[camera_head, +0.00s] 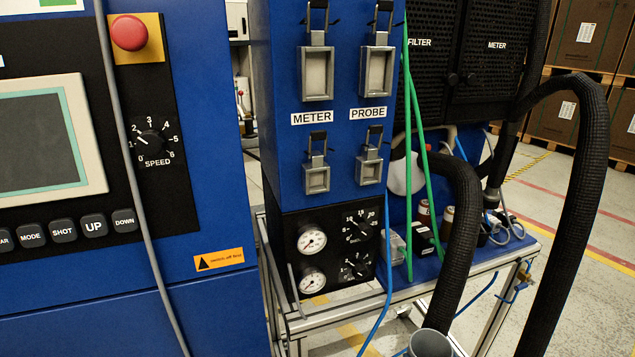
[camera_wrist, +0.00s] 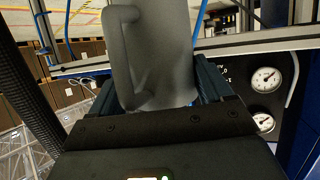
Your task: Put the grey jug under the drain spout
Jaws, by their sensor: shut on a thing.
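The grey jug (camera_wrist: 172,48) fills the upper middle of the wrist view, with its handle on the left side. My gripper (camera_wrist: 158,92) is shut on the jug, one dark finger on each side of its body. In the head view a grey round rim, which looks like the jug (camera_head: 430,343), shows at the bottom edge beside a black hose. A small brass tap (camera_head: 525,271) sits on the bench frame's right side; I cannot tell whether it is the drain spout.
The metal-framed bench (camera_head: 487,278) carries a blue cabinet with gauges (camera_head: 312,240) and several bottles. Thick black corrugated hoses (camera_head: 577,190) hang in front on the right. A blue machine (camera_head: 215,290) stands at the left. Open floor (camera_head: 590,215) lies to the right.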

